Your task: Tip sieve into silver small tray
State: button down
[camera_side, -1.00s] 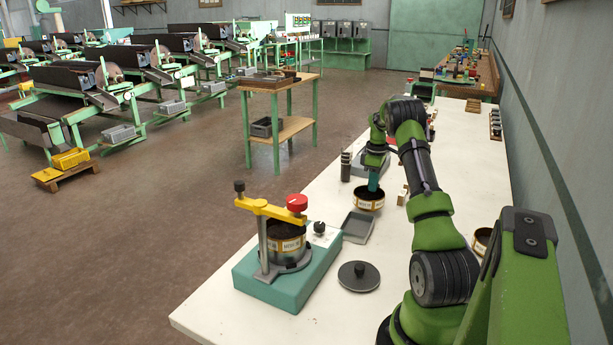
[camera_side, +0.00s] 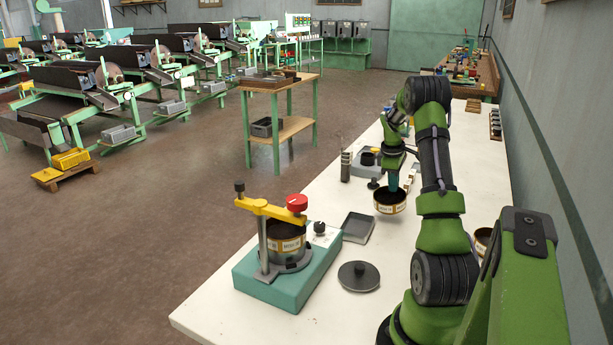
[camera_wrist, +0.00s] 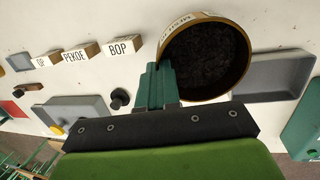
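The sieve (camera_side: 390,207) is a round brass-coloured pan with a white label and dark contents. In the wrist view the sieve (camera_wrist: 246,62) appears filled with dark, grainy material. My gripper (camera_side: 392,184) has its teal fingers closed on the sieve's rim, and these fingers (camera_wrist: 158,85) also show at the rim's left side in the wrist view. The sieve looks about level and raised above the table. The small silver-grey tray (camera_side: 358,227) is shallow, looks empty and lies on the table left of and nearer than the sieve; it also shows in the wrist view (camera_wrist: 272,93).
A teal shaker base (camera_side: 285,280) with a yellow clamp holds more sieves (camera_side: 287,245) at the front left. A dark round lid (camera_side: 358,276) lies near it. Labelled wooden blocks (camera_wrist: 82,52) and a grey station (camera_wrist: 75,108) are nearby. The white table (camera_side: 310,325) has clear patches.

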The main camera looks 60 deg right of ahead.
jog(key=shift+w+a+r+g+h, duration=0.25)
jog(key=shift+w+a+r+h, duration=0.1)
jog(key=shift+a+r, duration=0.3)
jog(key=shift+w+a+r+g+h, duration=0.3)
jog(key=shift+a+r+h, duration=0.1)
jog(key=shift+r, duration=0.45)
jog(key=shift+w+a+r+g+h, duration=0.25)
jog(key=shift+a+h, duration=0.1)
jog(key=shift+a, duration=0.1)
jog(key=shift+w+a+r+g+h, duration=0.1)
jog(key=shift+w+a+r+h, duration=0.05)
jog(key=shift+w+a+h, duration=0.2)
jog(key=shift+w+a+f+g+h, duration=0.1)
jog(key=shift+w+a+g+h, duration=0.2)
jog(key=shift+a+h, duration=0.25)
jog(key=shift+w+a+f+g+h, duration=0.1)
jog(key=shift+w+a+g+h, duration=0.15)
jog(key=shift+a, duration=0.5)
jog(key=w+a+r+g+h, duration=0.1)
jog(key=w+a+g+h, duration=0.3)
jog(key=a+h, duration=0.35)
jog(key=w+a+r+g+h, duration=0.1)
jog(key=r+h, duration=0.3)
jog(key=r, duration=0.4)
jog(key=w+a+r+g+h, duration=0.2)
jog(key=a+r+g+h, duration=0.2)
jog(key=r, duration=0.4)
jog(key=shift+w+h, duration=0.15)
jog(key=shift+h, duration=0.25)
